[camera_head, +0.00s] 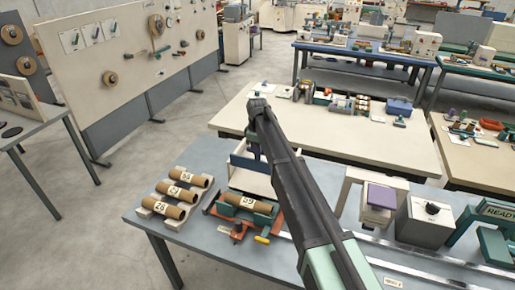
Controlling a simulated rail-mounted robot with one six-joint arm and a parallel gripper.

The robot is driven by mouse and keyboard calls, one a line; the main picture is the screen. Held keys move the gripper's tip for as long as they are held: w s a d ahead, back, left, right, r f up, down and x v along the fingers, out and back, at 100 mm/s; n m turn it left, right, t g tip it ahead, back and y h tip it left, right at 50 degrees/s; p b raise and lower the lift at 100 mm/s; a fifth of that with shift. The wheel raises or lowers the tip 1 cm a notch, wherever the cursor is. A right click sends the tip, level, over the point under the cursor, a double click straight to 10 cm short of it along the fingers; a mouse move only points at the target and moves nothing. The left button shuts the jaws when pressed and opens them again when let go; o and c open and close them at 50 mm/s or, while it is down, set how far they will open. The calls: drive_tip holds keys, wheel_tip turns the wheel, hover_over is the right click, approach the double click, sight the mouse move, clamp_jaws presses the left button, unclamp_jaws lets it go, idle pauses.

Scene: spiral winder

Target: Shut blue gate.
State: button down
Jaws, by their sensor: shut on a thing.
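The blue gate (241,163) stands upright at the back of a white tray-like bed on the grey bench, behind the tube holder. My dark arm crosses the view from the lower right, bends at its top and drops toward the gate. My gripper (255,152) is at the gate's upper edge, shut on it; the fingers are small and partly hidden by my arm. The right part of the gate is also hidden behind the arm.
A brown tube marked 59 (247,202) lies in a green and red holder in front. Several numbered tubes lie on a cream rack (173,209) at left. Bare bench lies at front left.

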sight(257, 160)
wheel_tip(257, 160, down, 8)
drive_tip(key=b, duration=0.7)
drive_tip(key=shift+r+b, duration=0.15)
drive_tip(key=shift+b, duration=0.2)
drive_tip(key=shift+s+r, duration=0.15)
drive_tip(key=shift+r, duration=0.05)
drive_tip(key=c, duration=1.3)
unclamp_jaws()
drive_tip(key=shift+o, duration=1.3)
drive_tip(key=shift+w+f, duration=0.15)
drive_tip(key=shift+w, duration=0.05)
drive_tip(key=shift+s, duration=0.1)
